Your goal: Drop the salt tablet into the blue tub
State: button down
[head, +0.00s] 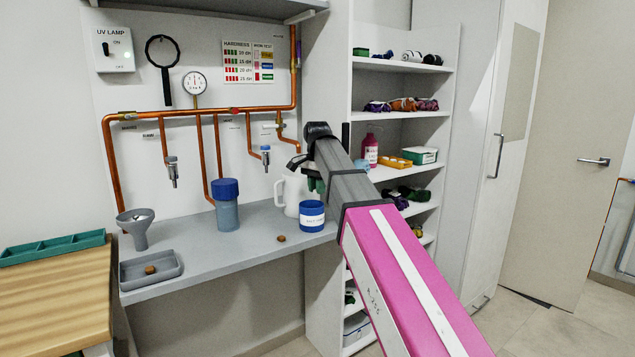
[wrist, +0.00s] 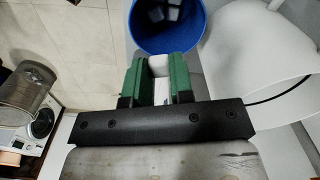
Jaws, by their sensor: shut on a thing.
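The blue tub (head: 312,222) stands on the grey bench near its right end, with a white label on its front. In the wrist view the open tub (wrist: 140,36) lies just beyond my fingertips, and a few pale blocks show inside it. My gripper (wrist: 160,68) has green fingers and is shut on a white salt tablet (wrist: 158,62), partly hidden between them. In the head view my gripper (head: 313,184) is above the tub, partly hidden by my arm; the tablet cannot be made out there.
A white jug (head: 288,193) stands close beside the tub; it also shows in the wrist view (wrist: 245,50). A blue-lidded filter vessel (head: 227,210), a grey funnel (head: 135,225) and a grey tray (head: 135,282) stand farther left. A small brown lump (head: 281,238) lies on the bench.

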jog(key=shift+f, duration=1.6)
jog(key=c, duration=0.9)
grip_release()
notch_tip(320, 180, up, 11)
jog(key=shift+f, duration=0.1)
